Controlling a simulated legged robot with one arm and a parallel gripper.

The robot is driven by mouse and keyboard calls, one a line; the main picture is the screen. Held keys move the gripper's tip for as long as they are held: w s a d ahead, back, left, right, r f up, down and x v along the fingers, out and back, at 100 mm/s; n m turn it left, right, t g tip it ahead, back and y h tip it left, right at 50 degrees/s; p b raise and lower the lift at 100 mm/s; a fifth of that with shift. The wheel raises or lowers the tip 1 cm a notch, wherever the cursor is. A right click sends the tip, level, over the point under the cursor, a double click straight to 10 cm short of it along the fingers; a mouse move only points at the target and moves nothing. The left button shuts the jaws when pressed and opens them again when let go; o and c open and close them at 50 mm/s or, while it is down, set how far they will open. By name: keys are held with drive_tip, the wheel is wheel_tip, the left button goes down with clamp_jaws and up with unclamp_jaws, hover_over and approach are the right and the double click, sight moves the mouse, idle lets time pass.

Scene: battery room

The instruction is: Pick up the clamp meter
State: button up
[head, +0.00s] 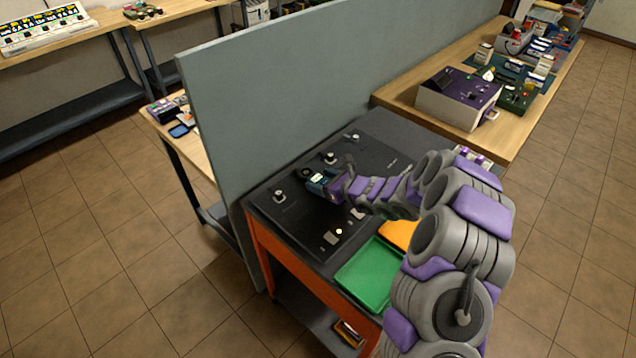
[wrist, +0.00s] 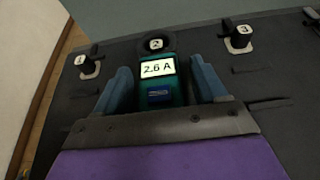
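The clamp meter (wrist: 160,90) is a teal, dark-bodied handheld with a lit display reading 2.6 A. Its dark round jaw (wrist: 155,42) is at the post marked 2; I cannot tell if it fully encircles the post. In the head view the meter (head: 318,179) is on the black panel, at the tip of my arm. My gripper (wrist: 160,80) has its two blue fingers on either side of the meter's body, with narrow dark gaps showing at the fingertips. It looks open around the meter. The gripper (head: 331,184) is small in the head view.
The black panel (head: 290,225) also carries posts marked 1 (wrist: 86,64) and 3 (wrist: 239,38). A green tray (head: 368,275) and an orange tray (head: 398,234) lie at the near side. A tall grey partition (head: 290,90) stands behind the panel. A wooden bench (head: 405,92) holds equipment at upper right.

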drive_tip(key=shift+d, duration=0.15)
drive_tip(key=shift+c, duration=1.4)
drive_tip(key=shift+a, duration=0.4)
drive_tip(key=c, duration=0.6)
drive_tip(key=shift+c, duration=1.4)
drive_tip(key=shift+d, duration=0.15)
drive_tip(key=shift+r, duration=0.1)
